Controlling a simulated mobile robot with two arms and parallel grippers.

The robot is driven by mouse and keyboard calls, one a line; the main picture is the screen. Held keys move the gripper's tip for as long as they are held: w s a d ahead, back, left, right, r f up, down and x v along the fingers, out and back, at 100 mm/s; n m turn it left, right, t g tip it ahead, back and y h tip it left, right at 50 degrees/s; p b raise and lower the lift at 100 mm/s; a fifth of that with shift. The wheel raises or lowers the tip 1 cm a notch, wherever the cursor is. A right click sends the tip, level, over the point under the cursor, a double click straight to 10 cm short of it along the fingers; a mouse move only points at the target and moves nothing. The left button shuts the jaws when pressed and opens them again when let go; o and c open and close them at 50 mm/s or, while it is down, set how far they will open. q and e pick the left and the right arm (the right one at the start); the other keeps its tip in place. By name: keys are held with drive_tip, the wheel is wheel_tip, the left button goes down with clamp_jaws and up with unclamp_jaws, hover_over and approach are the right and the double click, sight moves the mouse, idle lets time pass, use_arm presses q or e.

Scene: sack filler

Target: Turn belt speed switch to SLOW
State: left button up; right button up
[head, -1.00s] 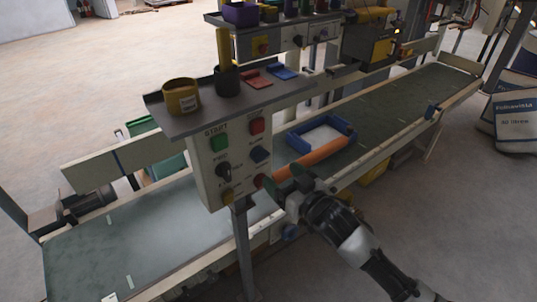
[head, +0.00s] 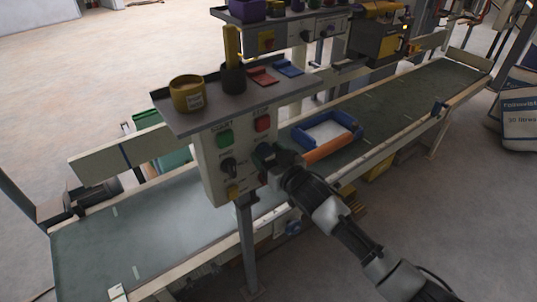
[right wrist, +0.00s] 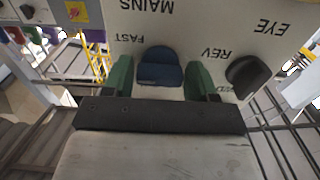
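The control panel (head: 210,165) faces me below a grey shelf. Its blue switch (head: 264,152) is at the right side of the panel, below the red STOP button (head: 262,124). In the right wrist view the blue switch (right wrist: 160,68) appears upside down, with the word FAST beside it; no SLOW label is legible. My right gripper (head: 277,158) is at the switch. Its green fingers (right wrist: 160,78) stand on either side of the switch, open, with a narrow gap at the left; firm contact is not visible. My left gripper is not in view.
A black knob (head: 228,166) and a green START button (head: 224,138) are on the panel's left. Another black knob (right wrist: 248,76) is close beside my right finger. A yellow cup (head: 187,93) stands on the shelf.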

drive_tip(key=c, duration=0.6)
drive_tip(key=shift+o, duration=0.2)
drive_tip(key=shift+n, duration=0.4)
drive_tip(key=n, duration=0.6)
drive_tip(key=shift+n+p, duration=0.3)
drive_tip(key=n, duration=0.5)
drive_tip(key=shift+n, duration=0.3)
drive_tip(key=n, duration=0.4)
drive_tip(key=shift+n, duration=0.4)
drive_tip(key=shift+f, duration=0.1)
